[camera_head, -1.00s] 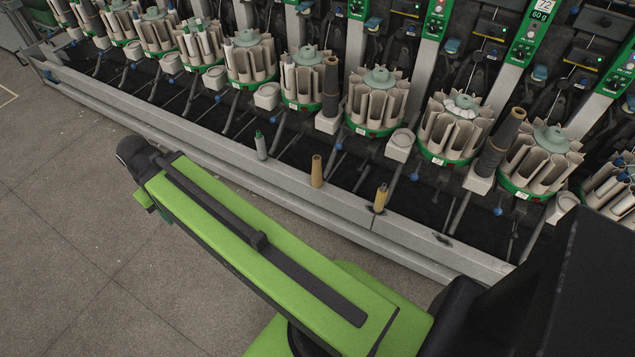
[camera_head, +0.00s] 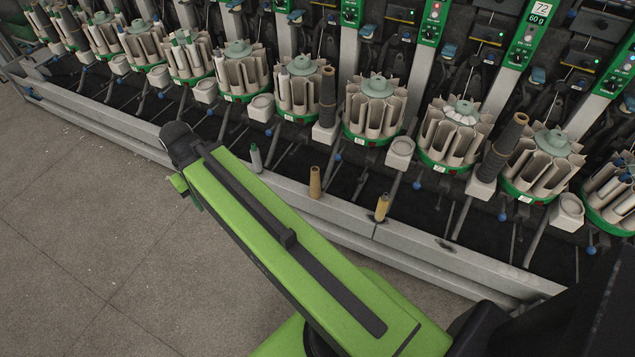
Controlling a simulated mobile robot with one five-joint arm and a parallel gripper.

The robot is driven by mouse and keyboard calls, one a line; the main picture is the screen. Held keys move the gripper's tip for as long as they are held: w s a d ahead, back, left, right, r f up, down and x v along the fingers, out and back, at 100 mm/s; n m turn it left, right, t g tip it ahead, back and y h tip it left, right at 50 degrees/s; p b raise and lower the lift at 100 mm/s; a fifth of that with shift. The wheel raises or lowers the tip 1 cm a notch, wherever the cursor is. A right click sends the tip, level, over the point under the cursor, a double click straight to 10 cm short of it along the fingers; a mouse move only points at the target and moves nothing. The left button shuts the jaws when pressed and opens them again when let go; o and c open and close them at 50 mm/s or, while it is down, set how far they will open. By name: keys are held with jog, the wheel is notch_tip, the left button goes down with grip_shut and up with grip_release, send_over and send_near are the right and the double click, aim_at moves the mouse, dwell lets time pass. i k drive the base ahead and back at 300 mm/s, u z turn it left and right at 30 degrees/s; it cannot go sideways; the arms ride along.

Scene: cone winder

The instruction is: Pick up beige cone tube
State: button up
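Three small tubes stand upright and apart on the grey front ledge (camera_head: 330,213) of the winder. A tan-brown cone tube (camera_head: 315,183) is in the middle.
Behind the ledge is a row of round magazines (camera_head: 375,112) with beige pockets. Dark wound cones (camera_head: 328,98) and (camera_head: 503,149) stand between some of them. Blue-knobbed levers rise over the dark trough. The grey floor (camera_head: 80,230) at left is clear.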

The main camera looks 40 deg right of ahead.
aim_at(315, 193)
jog(key=i, duration=0.9)
jog(key=u, duration=0.05)
